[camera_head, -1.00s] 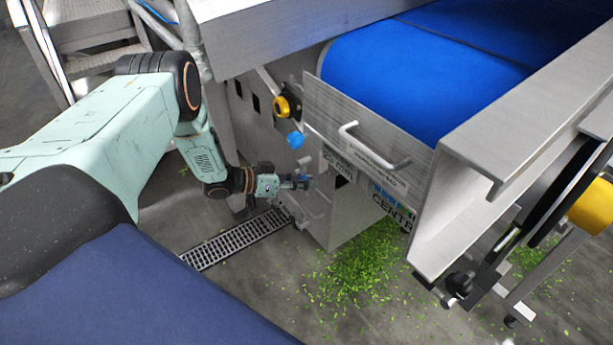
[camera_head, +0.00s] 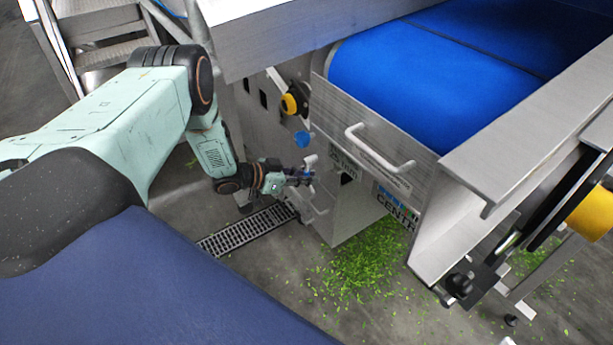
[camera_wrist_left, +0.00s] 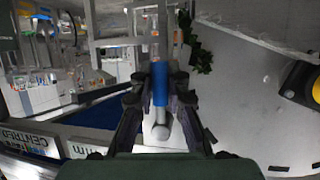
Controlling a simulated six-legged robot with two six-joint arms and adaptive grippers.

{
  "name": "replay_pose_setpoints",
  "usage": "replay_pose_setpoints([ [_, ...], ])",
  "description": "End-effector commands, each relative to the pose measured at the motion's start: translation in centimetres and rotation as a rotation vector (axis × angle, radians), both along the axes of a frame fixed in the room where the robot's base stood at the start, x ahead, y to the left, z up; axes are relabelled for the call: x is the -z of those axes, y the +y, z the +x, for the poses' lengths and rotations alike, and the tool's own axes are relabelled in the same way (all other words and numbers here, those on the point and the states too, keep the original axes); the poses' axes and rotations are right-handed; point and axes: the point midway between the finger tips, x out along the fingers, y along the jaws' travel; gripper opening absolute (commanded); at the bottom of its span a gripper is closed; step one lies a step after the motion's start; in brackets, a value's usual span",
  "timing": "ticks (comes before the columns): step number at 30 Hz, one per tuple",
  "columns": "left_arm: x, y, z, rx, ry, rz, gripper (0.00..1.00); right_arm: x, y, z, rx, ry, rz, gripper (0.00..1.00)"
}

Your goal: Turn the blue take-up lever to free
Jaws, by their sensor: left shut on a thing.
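The blue take-up lever shows in the left wrist view as a grey rod with a blue sleeve (camera_wrist_left: 160,84) and a rounded grey end. My left gripper (camera_wrist_left: 159,98) is shut on the blue sleeve, one finger on each side. In the head view my left gripper (camera_head: 304,177) is at the side of the steel machine frame, below a blue round knob (camera_head: 302,138). There the jaws mostly hide the lever, so its angle is hard to tell. My right gripper is not in view.
A yellow and black knob (camera_head: 290,104) sits above on the frame. A white handle (camera_head: 378,150) sticks out from the steel panel beside the blue belt (camera_head: 430,75). Green scraps (camera_head: 360,265) lie on the floor near a drain grate (camera_head: 245,232).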

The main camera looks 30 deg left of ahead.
Motion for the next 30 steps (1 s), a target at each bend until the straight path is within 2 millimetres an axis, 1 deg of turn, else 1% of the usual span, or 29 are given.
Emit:
replay_pose_setpoints([
  [2, -0.1, 0.2, 0.1, -0.002, -0.005, 0.003, 0.0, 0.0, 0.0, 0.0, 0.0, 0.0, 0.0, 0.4],
  [3, -0.1, 0.2, 0.2, -0.002, -0.005, 0.003, 0.16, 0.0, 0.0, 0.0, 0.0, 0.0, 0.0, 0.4],
  [11, -0.1, 0.1, 0.1, -0.002, -0.002, 0.001, 0.38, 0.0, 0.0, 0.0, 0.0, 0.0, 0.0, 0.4],
  [19, -0.1, 0.1, 0.0, -0.002, 0.0, 0.001, 0.38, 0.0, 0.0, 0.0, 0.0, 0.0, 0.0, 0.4],
  [22, -0.3, 0.5, -0.3, -0.004, 0.0, 0.0, 0.38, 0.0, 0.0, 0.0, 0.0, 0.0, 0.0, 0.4],
  [26, -1.0, 1.4, -1.6, -0.007, -0.001, -0.002, 0.38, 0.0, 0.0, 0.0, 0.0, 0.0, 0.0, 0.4],
  [30, -2.0, 2.7, -3.6, -0.008, -0.001, -0.002, 0.38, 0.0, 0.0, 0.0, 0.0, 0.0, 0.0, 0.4],
])
